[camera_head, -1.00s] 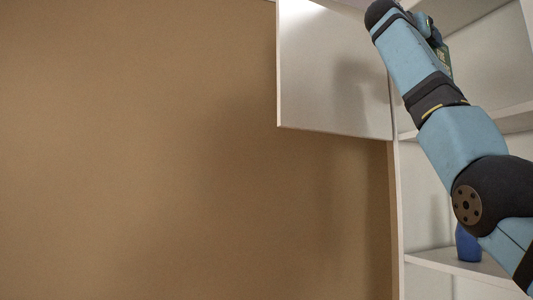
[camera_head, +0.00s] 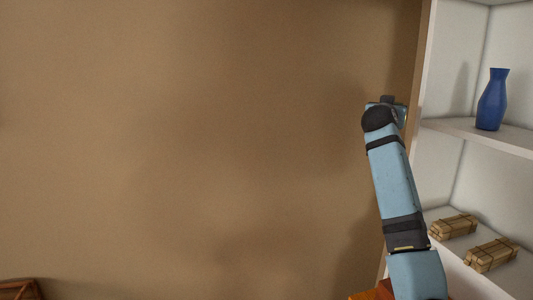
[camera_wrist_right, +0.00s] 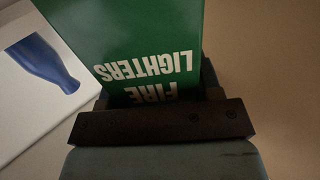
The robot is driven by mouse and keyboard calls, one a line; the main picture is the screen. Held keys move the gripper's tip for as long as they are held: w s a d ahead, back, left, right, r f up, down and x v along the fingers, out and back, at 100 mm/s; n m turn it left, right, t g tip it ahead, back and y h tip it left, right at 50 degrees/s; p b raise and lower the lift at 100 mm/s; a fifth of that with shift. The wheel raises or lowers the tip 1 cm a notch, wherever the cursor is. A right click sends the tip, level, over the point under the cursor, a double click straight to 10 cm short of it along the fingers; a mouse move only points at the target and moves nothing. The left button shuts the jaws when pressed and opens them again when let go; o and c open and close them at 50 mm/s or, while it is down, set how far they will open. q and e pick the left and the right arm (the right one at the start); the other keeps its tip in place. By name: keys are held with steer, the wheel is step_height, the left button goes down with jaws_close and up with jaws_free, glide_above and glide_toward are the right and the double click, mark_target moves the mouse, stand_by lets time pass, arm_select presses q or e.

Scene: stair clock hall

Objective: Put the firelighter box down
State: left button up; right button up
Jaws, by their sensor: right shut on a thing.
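The green firelighter box (camera_wrist_right: 130,45) fills the upper middle of the right wrist view, its white "FIRE LIGHTERS" lettering upside down. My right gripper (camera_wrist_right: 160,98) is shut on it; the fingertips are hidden. In the head view my right arm reaches up beside the left edge of the white shelf unit (camera_head: 425,75). The hand end (camera_head: 390,101) is mostly hidden behind the wrist, and the box cannot be made out there. My left gripper is in neither view.
A blue vase (camera_head: 492,100) stands on the upper shelf (camera_head: 475,134); two tied bundles (camera_head: 453,227) (camera_head: 491,254) lie on the shelf below. An orange-brown object (camera_head: 372,293) shows at the bottom beside my arm. A dark wooden thing (camera_head: 20,289) is at bottom left. The brown wall is bare.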

steer(key=s+a+f+n+t+y, duration=0.15)
steer(key=s+f, duration=0.25)
steer(key=f, duration=0.5)
steer(key=s+a+f+n+y, duration=0.15)
steer(key=s+f, duration=0.25)
steer(key=f, duration=0.4)
steer(key=s+a+f+t+y, duration=0.15)
steer(key=s+f, duration=0.25)
steer(key=f, duration=0.5)
steer(key=s+a+f+n+y, duration=0.1)
steer(key=s+f, duration=0.5)
steer(key=s, duration=0.6)
steer(key=s+a+f+n+y, duration=0.2)
steer(key=s+f, duration=0.5)
steer(key=s, duration=0.5)
steer(key=shift+s+a+f+y, duration=0.2)
steer(key=shift+s+a+y, duration=0.2)
steer(key=shift+a+y, duration=0.55)
steer(key=shift+d, duration=0.15)
